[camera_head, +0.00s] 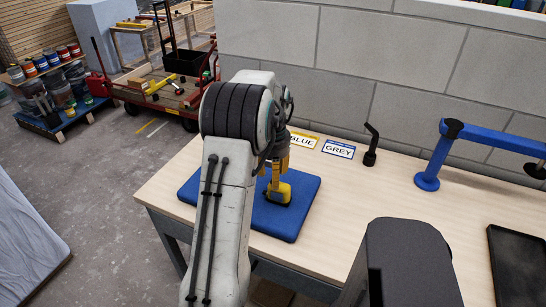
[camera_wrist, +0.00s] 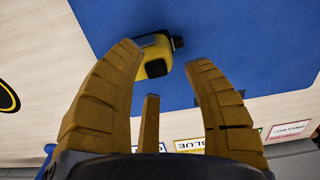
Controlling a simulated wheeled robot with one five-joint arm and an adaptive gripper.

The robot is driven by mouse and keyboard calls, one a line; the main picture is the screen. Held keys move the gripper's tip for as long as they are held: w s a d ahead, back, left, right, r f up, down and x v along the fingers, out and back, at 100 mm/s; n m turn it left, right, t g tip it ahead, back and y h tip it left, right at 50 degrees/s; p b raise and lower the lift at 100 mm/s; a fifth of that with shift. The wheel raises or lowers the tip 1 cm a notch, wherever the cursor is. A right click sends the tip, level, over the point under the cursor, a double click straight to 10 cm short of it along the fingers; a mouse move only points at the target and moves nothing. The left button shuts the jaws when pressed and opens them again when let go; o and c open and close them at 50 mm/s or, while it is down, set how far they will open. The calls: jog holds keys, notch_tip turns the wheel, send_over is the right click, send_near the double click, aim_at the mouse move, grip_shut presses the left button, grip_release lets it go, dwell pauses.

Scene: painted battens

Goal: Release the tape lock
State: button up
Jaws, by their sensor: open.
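The tape measure (camera_head: 281,194), yellow with black parts, lies on a blue mat (camera_head: 293,222) on the workbench. In the wrist view the tape measure (camera_wrist: 154,57) shows at the top, just beyond and between my fingertips. My gripper (camera_head: 276,168) is above the mat, close over the tape measure. In the wrist view my gripper (camera_wrist: 165,54) is open with empty space between its brown-yellow fingers. I cannot tell whether a fingertip touches the tape measure. The lock is not clear to see, and my arm hides part of the mat.
BLUE (camera_head: 301,141) and GREY (camera_head: 338,149) cards lie behind the mat, near the block wall (camera_head: 330,84). A black angled tool (camera_head: 371,146) and a blue stand with an arm (camera_head: 428,181) stand to the right. A black tray (camera_head: 516,265) lies at the right edge.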

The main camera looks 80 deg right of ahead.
notch_tip(320, 180, up, 11)
jog(key=shift+f, duration=0.2)
dwell(1.0)
